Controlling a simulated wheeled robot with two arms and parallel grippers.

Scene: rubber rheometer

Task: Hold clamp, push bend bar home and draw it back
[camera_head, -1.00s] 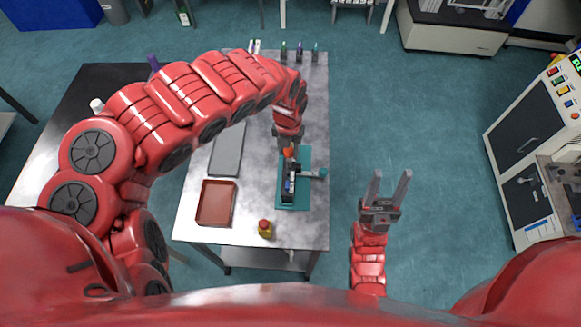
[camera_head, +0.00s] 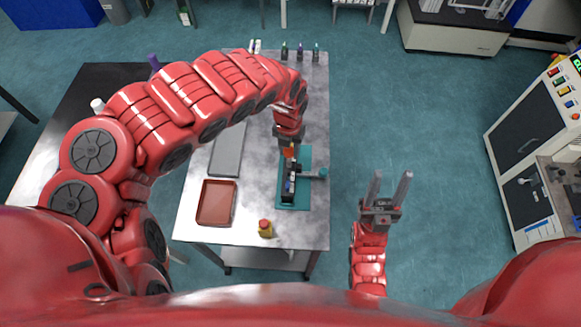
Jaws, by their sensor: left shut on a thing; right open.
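A small dark clamp device (camera_head: 288,185) stands on a teal base plate (camera_head: 297,204) on the metal table. An orange-red part (camera_head: 290,152) shows at the device's far end. My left gripper (camera_head: 288,145) reaches down at that far end and is shut on the orange-red part; its fingertips are small and partly hidden. My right gripper (camera_head: 387,188) is open and empty, over the floor to the right of the table.
A red tray (camera_head: 216,221) and a grey flat panel (camera_head: 227,150) lie left of the device. A red-and-yellow button (camera_head: 265,228) stands near the front edge. Several small bottles (camera_head: 300,53) stand at the far edge. A white machine (camera_head: 530,150) stands at the right.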

